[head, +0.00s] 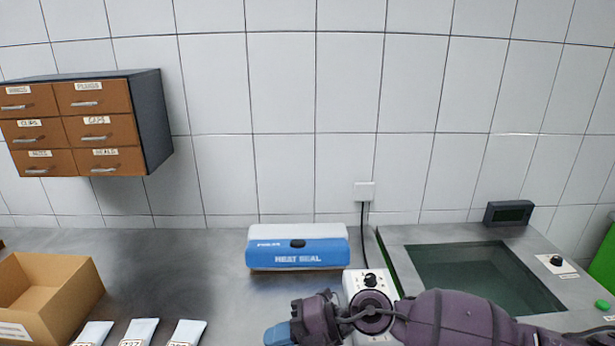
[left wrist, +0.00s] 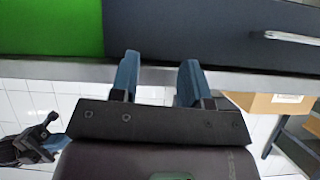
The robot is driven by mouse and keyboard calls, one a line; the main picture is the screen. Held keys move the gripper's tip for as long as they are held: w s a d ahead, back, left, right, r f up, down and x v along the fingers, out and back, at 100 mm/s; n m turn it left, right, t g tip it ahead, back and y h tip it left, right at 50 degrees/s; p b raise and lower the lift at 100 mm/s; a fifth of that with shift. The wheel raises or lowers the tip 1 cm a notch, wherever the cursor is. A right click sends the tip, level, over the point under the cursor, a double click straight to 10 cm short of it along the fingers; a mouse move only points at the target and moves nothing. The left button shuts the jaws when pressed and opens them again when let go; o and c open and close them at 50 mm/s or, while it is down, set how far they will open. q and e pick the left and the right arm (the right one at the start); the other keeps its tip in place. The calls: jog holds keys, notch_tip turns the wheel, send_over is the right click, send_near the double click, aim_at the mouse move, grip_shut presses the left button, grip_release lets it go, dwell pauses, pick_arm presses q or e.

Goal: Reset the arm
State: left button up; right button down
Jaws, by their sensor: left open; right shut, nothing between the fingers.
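My right arm reaches in from the right along the bottom of the head view, and its gripper (head: 278,334) points left with its blue fingers shut and empty. It is in front of the blue and white heat sealer (head: 297,248), apart from it in the picture. The arm partly covers a white unit with a black knob (head: 360,277). My left gripper is outside the head view. In the left wrist view the left gripper (left wrist: 158,82) has its two blue fingers apart, with nothing between them.
A cardboard box (head: 62,290) and several pale packets (head: 140,330) lie at the left of the grey table (head: 190,265). A dark-glass tank (head: 480,275) is at the right. Brown drawers (head: 100,130) hang on the wall. A green panel (left wrist: 50,28) shows in the left wrist view.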

jog(key=w+d+r+m+t+y, duration=0.1)
jog(key=d+r+m+t, duration=0.1)
jog(key=r+m+t, duration=0.35)
jog(key=w+d+r+m+t+y, duration=0.1)
jog(key=d+r+m+t, duration=0.15)
jog(key=m+t, duration=0.65)
jog(key=d+f+m+t+h, duration=0.2)
jog(key=d+f+m+h, duration=0.1)
jog(key=d+m+h, duration=0.4)
jog(key=d+f+m+t+h, duration=0.1)
jog(key=d+f+m+h, duration=0.2)
jog(key=d+m+h, duration=0.3)
jog(key=s+d+f+m+g+h, duration=0.5)
jog(key=s+d+f+m+g, duration=0.15)
jog(key=s+d+f, duration=0.35)
jog(key=s+d+f+g+y, duration=0.1)
jog(key=s+d+f+g, duration=0.15)
jog(key=s, duration=0.45)
jog(key=s+d+f+g, duration=0.1)
jog(key=s+d+g, duration=0.25)
jog(key=s, duration=0.25)
jog(key=w+a+f+t, duration=0.1)
jog(key=w+f+t, duration=0.6)
jog(key=f, duration=0.3)
jog(key=shift+w+t+y, duration=0.15)
jog(key=shift+t+y, duration=0.15)
jog(key=shift+t, duration=0.1)
